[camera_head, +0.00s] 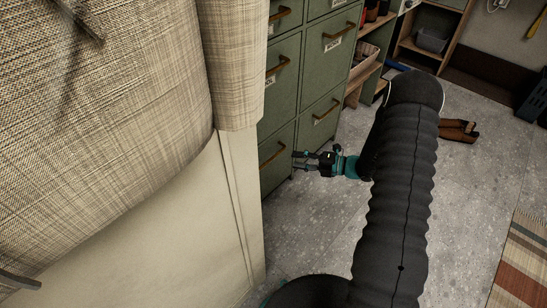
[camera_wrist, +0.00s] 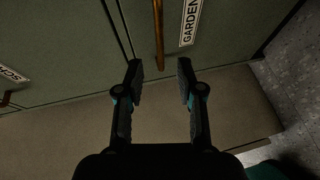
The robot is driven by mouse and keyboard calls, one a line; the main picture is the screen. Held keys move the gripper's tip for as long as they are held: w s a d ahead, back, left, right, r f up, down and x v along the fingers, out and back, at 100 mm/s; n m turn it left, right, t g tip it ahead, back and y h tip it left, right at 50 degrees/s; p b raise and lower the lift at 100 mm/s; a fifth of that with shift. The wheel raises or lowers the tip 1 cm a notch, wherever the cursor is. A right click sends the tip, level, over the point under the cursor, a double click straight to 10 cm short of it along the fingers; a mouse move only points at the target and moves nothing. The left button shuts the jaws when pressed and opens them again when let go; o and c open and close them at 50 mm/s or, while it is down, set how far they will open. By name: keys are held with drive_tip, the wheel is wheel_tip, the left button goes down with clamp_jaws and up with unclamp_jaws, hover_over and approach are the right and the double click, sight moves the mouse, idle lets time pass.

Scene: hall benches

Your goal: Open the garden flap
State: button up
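The garden flap (camera_wrist: 225,40) is a dark green front in the wrist view, with a white GARDEN label (camera_wrist: 190,20) beside a brass bar handle (camera_wrist: 158,30). It looks shut. In the head view I take it to be the low green front with the handle (camera_head: 273,155); its label cannot be read there. My gripper (camera_wrist: 160,68) is open and empty. The handle's near end shows between the fingertips in the picture, but I cannot tell whether they reach its depth. In the head view my gripper (camera_head: 296,160) points left, just right of that handle.
Other green fronts with brass handles (camera_head: 327,112) adjoin it. A front with a partly cut-off SCH label (camera_wrist: 14,75) is at left. A fabric-covered bench or seat (camera_head: 110,100) fills the left of the head view. Grey floor (camera_head: 310,230) is clear; a striped rug (camera_head: 522,260) lies right.

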sight(274, 156)
drive_tip(key=x, duration=0.9)
drive_tip(key=shift+a, duration=0.4)
clamp_jaws()
